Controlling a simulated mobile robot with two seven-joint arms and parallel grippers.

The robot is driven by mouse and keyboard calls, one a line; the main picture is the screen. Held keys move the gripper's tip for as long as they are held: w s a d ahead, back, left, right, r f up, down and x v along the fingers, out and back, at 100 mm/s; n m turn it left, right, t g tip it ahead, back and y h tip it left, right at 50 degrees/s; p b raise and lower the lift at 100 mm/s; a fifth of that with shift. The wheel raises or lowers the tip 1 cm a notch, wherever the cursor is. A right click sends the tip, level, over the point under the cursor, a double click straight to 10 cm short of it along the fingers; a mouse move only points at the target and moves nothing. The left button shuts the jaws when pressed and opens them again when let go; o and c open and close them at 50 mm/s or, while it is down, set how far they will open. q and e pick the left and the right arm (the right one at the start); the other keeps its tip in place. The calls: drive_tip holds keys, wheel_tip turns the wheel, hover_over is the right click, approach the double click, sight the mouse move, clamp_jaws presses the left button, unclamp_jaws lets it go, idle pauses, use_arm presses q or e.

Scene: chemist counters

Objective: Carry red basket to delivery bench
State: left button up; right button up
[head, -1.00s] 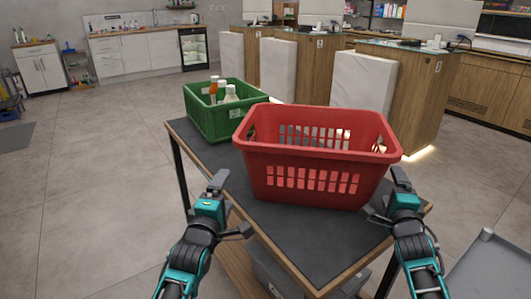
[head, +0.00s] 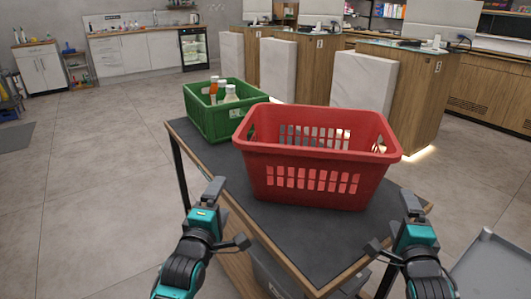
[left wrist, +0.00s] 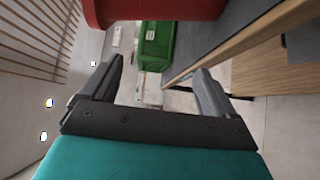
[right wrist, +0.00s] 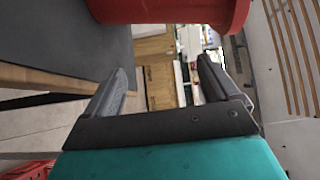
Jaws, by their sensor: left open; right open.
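The red basket (head: 315,155) stands upright on the dark top of a wood-edged table (head: 300,240). Part of the basket shows at the top of the left wrist view (left wrist: 150,10) and of the right wrist view (right wrist: 170,10). My left gripper (head: 230,212) is open and empty, in front of the basket and to its left, near the table's left edge. My right gripper (head: 393,228) is open and empty, in front of the basket and to its right, near the table's right corner. Neither touches the basket. Which surface is the delivery bench I cannot tell.
A green crate (head: 205,121) with several bottles stands behind the basket at the table's far left. Wooden counters (head: 385,110) with white panels stand behind. A grey tray-like surface (head: 490,265) is at lower right. The floor at left is clear.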

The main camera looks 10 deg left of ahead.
drive_tip(key=shift+s, duration=1.3)
drive_tip(key=shift+r, duration=0.1)
use_arm(q)
drive_tip(key=s+p, duration=0.4)
drive_tip(key=s, duration=0.4)
use_arm(e)
drive_tip(key=shift+r, duration=2.1)
use_arm(q)
drive_tip(key=shift+r, duration=0.1)
drive_tip(key=shift+r+p, duration=1.95)
drive_tip(key=shift+p, duration=0.25)
use_arm(e)
drive_tip(key=s, duration=0.8)
